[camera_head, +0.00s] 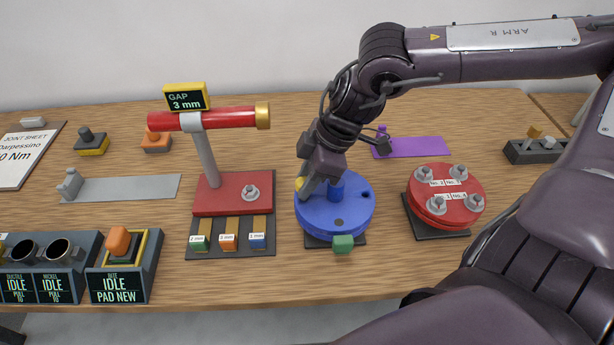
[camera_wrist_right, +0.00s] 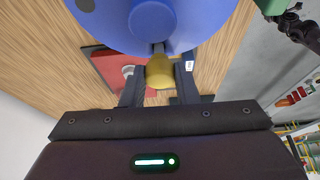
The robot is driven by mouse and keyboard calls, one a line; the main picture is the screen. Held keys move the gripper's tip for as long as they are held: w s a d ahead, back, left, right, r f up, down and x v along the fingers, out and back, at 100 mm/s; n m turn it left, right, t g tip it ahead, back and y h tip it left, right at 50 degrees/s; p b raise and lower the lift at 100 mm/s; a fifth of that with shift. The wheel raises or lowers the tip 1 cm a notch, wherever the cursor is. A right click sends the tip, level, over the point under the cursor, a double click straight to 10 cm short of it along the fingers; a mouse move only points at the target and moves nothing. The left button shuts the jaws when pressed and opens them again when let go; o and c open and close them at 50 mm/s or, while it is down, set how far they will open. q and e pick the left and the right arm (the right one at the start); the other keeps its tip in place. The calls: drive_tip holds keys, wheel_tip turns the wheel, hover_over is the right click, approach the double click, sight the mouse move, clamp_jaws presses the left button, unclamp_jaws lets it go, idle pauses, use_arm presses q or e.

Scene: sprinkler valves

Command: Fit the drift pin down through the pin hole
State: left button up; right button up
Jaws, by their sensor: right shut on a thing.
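My right gripper (camera_head: 304,187) is shut on the yellow head of the drift pin (camera_wrist_right: 159,72), at the left side of the blue round flange (camera_head: 318,217). In the right wrist view my right gripper (camera_wrist_right: 159,84) has a finger on each side of the yellow head, and a short grey shank points toward the blue flange. The pin's tip is hidden, so I cannot tell whether it is in a hole. The flange has a raised blue hub (camera_head: 336,187), a dark hole (camera_head: 365,195) at right and a dark spot (camera_head: 338,222) at front. My left gripper is not in view.
A green block (camera_head: 342,243) sits at the flange's front edge. The red flange (camera_head: 447,190) with several nuts stands right. The red gap stand (camera_head: 232,195) stands left. A purple mat (camera_head: 420,147) lies behind. Bare wood shows at the table's front right.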

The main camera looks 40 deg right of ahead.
drive_tip(key=shift+f+b, duration=0.7)
drive_tip(key=shift+f, duration=0.15)
drive_tip(key=o, duration=1.1)
drive_tip(key=shift+d+r, duration=0.2)
drive_tip(key=shift+r, duration=0.35)
drive_tip(key=shift+v, duration=3.4)
drive_tip(key=shift+s+r, duration=0.1)
